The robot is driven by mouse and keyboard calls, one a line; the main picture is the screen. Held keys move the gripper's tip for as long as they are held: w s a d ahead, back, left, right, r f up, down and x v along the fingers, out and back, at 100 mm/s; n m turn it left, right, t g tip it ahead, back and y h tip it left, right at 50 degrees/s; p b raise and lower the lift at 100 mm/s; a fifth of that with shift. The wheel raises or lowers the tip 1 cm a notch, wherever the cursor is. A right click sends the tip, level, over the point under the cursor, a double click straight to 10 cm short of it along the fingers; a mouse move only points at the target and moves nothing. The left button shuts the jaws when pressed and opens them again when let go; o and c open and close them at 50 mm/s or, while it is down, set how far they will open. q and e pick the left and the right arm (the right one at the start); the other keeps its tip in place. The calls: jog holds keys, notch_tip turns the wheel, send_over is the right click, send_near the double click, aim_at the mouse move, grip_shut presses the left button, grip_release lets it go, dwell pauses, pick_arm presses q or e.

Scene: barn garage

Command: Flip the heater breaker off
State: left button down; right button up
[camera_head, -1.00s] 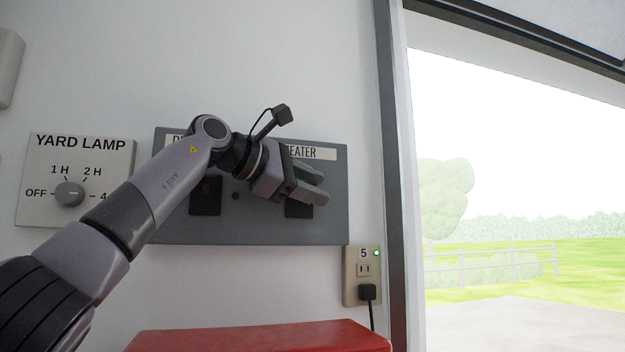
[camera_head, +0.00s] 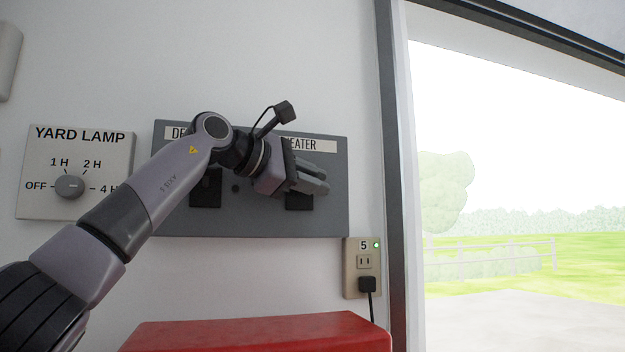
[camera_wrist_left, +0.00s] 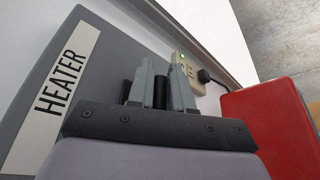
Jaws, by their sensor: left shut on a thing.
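The grey breaker panel (camera_head: 336,218) is on the white wall, with a HEATER label (camera_head: 318,146) that my gripper partly covers. The label also shows in the left wrist view (camera_wrist_left: 57,82). The black heater breaker (camera_head: 299,203) sits under this label, mostly hidden behind my gripper. My left gripper (camera_head: 326,182) is in front of it. In the left wrist view, the fingers are shut on the black breaker lever (camera_wrist_left: 160,92), which stands between them. Whether it is on or off cannot be told. My right gripper is not in view.
A second black breaker (camera_head: 205,190) is left of the heater one, partly behind my arm. A YARD LAMP dial (camera_head: 70,187) is at the left. An outlet (camera_head: 363,262) with a plug is below right. A red surface (camera_head: 260,332) is below. A doorway opens right.

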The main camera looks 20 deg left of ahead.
pick_arm(q)
jog(key=f+m+t, duration=0.1)
jog(key=m, duration=0.2)
jog(key=shift+s+f+t+b, duration=0.15)
jog(key=shift+f+t+b, duration=0.15)
jog(key=shift+f+t, duration=0.1)
jog(key=shift+f+m+t+h+p, duration=0.15)
jog(key=shift+f+m+t+h, duration=0.2)
jog(key=shift+m, duration=0.9)
jog(key=shift+f+m+t+h+p, duration=0.2)
jog(key=shift+f+m+t, duration=0.25)
jog(key=shift+m, duration=0.8)
jog(key=shift+w, duration=0.2)
jog(key=c, duration=1.1)
grip_release()
jog(key=shift+c, duration=0.2)
jog(key=shift+s+a, duration=0.1)
jog(key=shift+a, duration=0.05)
